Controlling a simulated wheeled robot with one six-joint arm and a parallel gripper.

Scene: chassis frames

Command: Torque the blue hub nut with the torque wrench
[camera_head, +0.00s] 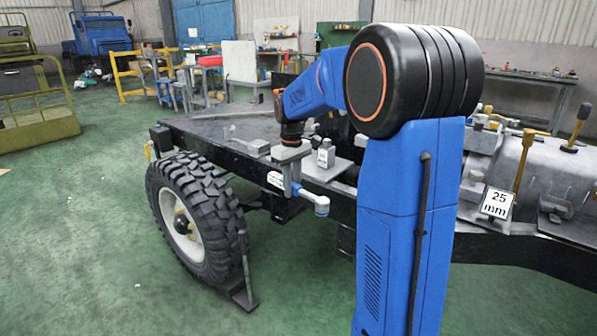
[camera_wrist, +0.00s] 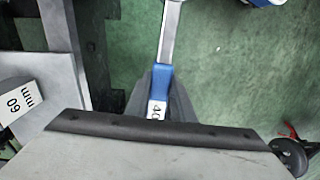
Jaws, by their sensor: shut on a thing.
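My gripper (camera_head: 291,186) hangs at the frame's near edge and is shut on the torque wrench (camera_head: 306,193). The wrench has a bare metal shaft, blue parts and a pale blue-white head at its right end, and it sticks out over the floor side. In the wrist view my gripper (camera_wrist: 160,95) surrounds the wrench's blue grip (camera_wrist: 163,80), with a label that seems to read 40. The wheel (camera_head: 195,215) stands to the left, apart from the wrench. Its pale hub has a dark centre (camera_head: 182,224). I cannot make out a blue hub nut there.
A block (camera_head: 326,153) with a white label sits on the chassis frame beside my gripper; a label in the wrist view reads 60 mm (camera_wrist: 19,101). A 25 mm sign (camera_head: 497,203) and tools stand at right. Green floor (camera_head: 90,240) is clear left of the wheel.

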